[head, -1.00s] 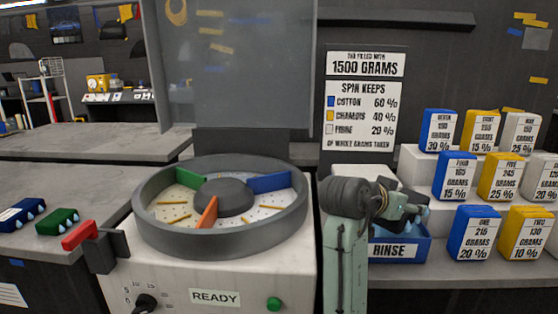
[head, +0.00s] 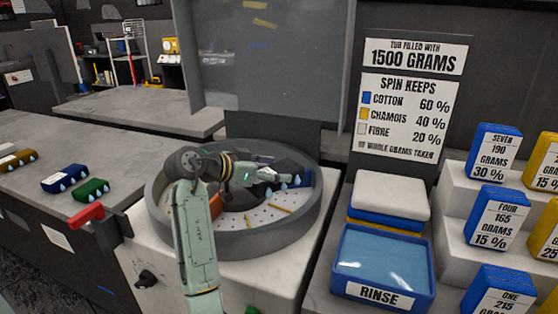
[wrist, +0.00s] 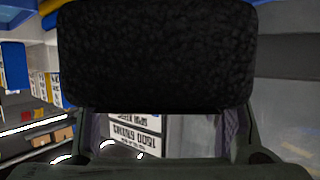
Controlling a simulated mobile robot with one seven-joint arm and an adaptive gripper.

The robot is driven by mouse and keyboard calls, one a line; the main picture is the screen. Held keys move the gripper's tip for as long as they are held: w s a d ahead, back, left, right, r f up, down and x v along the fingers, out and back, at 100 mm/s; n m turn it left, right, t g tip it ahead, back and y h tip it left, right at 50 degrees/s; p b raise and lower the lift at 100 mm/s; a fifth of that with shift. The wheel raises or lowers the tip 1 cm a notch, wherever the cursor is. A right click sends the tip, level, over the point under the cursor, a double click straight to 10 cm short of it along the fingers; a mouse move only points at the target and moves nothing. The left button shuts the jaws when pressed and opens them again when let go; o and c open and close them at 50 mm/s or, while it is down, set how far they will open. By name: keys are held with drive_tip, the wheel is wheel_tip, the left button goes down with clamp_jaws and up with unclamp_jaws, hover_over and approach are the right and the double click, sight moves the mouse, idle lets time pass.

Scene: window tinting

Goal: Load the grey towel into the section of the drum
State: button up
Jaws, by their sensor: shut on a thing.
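My gripper (head: 278,178) is over the right part of the open drum (head: 165,228), shut on a dark towel with light-blue drops. In the wrist view the towel (wrist: 155,55) is a near-black textured block between the fingers. The drum has a grey rim, a dark hub (head: 238,198) and a pale perforated floor (head: 262,217). The blue divider (head: 303,172) is partly behind my gripper.
A blue rinse tub (head: 385,262) and a stack of folded cloths (head: 390,195) stand right of the drum. Numbered blue and yellow blocks (head: 495,155) fill the stepped shelf. A raised clear lid (head: 265,60) stands behind. Blue and green drop-marked blocks (head: 65,178) lie on the left counter.

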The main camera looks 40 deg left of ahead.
drive_tip(key=shift+s+a, duration=0.55)
drive_tip(key=shift+a, duration=0.25)
drive_tip(key=shift+f, duration=0.2)
drive_tip(key=shift+f+b, duration=3.1)
drive_tip(key=shift+f, duration=1.8)
drive_tip(key=shift+f, duration=0.35)
drive_tip(key=o, duration=1.4)
drive_tip(key=shift+c, duration=0.2)
